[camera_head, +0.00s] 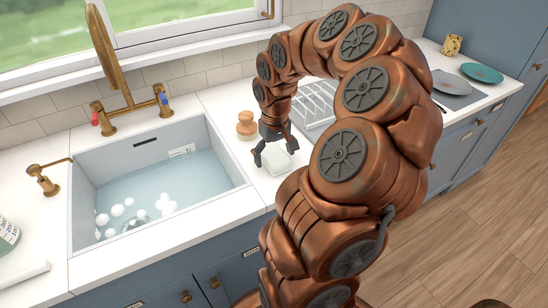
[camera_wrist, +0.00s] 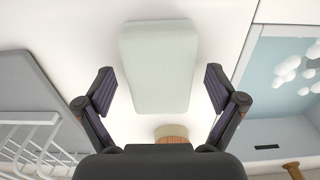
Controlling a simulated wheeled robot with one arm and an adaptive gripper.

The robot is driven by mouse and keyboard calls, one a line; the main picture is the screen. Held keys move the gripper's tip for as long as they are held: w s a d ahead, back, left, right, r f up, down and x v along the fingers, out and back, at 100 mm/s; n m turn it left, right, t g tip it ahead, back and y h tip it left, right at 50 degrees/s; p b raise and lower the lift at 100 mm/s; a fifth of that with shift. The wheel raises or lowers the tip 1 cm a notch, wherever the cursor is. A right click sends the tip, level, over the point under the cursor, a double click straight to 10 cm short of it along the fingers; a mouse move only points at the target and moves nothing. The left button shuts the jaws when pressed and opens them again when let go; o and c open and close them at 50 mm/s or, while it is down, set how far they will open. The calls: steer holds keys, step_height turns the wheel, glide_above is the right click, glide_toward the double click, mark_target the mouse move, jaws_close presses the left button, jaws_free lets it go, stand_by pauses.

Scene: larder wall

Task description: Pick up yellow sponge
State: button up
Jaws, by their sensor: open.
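My gripper (camera_head: 275,152) is open and empty, pointing down over the counter right of the sink. A pale, whitish-green rounded block (camera_head: 275,163) lies on the counter below it. In the wrist view the block (camera_wrist: 158,65) lies ahead of and partly between the open fingers (camera_wrist: 159,88), with room on both sides; no contact shows. It looks pale, not yellow. A yellow, spotted, sponge-like piece (camera_head: 452,45) stands at the far right back of the counter, well away from my gripper. I cannot tell for certain that it is a sponge.
The sink (camera_head: 160,190) holds water and several white bubbles. A small wooden-topped item (camera_head: 246,123) stands behind the block. A white wire rack (camera_head: 315,102) stands right of my gripper. Plates (camera_head: 482,73) lie at far right. My arm hides part of the counter.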

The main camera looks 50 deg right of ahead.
steer(key=shift+c, duration=0.3)
steer(key=c, duration=1)
steer(key=shift+c, duration=0.2)
steer(key=shift+r+b, duration=0.5)
steer(key=shift+r, duration=0.75)
steer(key=s+d+r+b, duration=0.1)
steer(key=s+d+b, duration=0.1)
steer(key=s, duration=0.5)
steer(key=s+d+r+b, duration=0.1)
steer(key=s+d+b, duration=0.1)
steer(key=s, duration=0.6)
steer(key=shift+s+d+r+b, duration=0.2)
steer(key=shift+d+r+b, duration=0.1)
